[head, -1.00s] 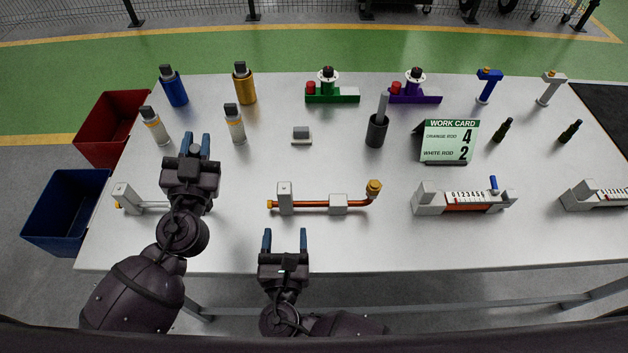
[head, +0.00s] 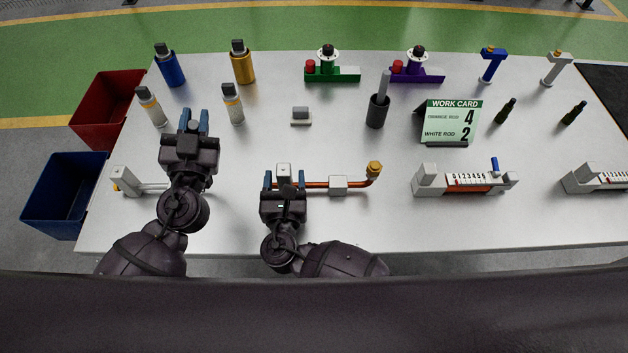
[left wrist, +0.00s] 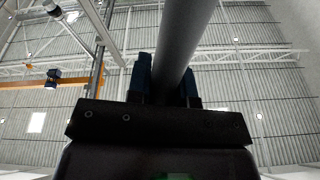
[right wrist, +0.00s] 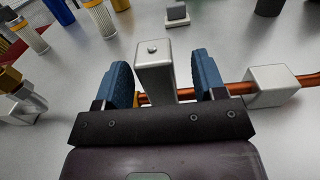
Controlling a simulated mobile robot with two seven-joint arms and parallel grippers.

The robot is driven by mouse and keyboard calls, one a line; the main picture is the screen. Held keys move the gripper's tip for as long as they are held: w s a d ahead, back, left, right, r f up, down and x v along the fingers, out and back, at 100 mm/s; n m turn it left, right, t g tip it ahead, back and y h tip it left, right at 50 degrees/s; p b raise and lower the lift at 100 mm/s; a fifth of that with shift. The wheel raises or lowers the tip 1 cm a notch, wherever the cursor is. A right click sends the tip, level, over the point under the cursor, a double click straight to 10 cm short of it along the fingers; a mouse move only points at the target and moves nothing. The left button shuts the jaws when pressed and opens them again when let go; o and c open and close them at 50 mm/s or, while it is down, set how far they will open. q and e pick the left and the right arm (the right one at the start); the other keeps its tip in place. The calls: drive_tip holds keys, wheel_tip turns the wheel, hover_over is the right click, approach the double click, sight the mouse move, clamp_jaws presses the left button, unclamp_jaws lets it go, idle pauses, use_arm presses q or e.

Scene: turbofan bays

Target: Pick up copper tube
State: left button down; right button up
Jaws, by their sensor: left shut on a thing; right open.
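The copper tube (head: 318,185) lies along a fixture with a tall grey post (head: 284,172) at left and a low grey block (head: 338,185) near its bent right end, which carries a brass fitting (head: 374,169). In the right wrist view the tube (right wrist: 238,88) runs behind the post (right wrist: 154,72). My right gripper (head: 284,180) is open, its blue fingers either side of the post. My left gripper (head: 195,121) is shut on a grey cylinder (left wrist: 184,45), seen between its fingers in the left wrist view, and is raised left of the tube.
Another grey fixture (head: 123,181) stands left, partly hidden by my left arm. Bottles stand behind.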

sight(285, 167)
use_arm(q)
drive_tip(key=shift+f, duration=0.2)
use_arm(e)
drive_tip(key=w, duration=0.2)
drive_tip(key=shift+w+a+f, duration=0.1)
drive_tip(key=shift+w+f, duration=0.05)
drive_tip(key=shift+w, duration=0.15)
use_arm(q)
drive_tip(key=shift+b, duration=0.3)
use_arm(e)
drive_tip(key=shift+w, duration=0.45)
clamp_jaws()
drive_tip(key=shift+r, duration=0.2)
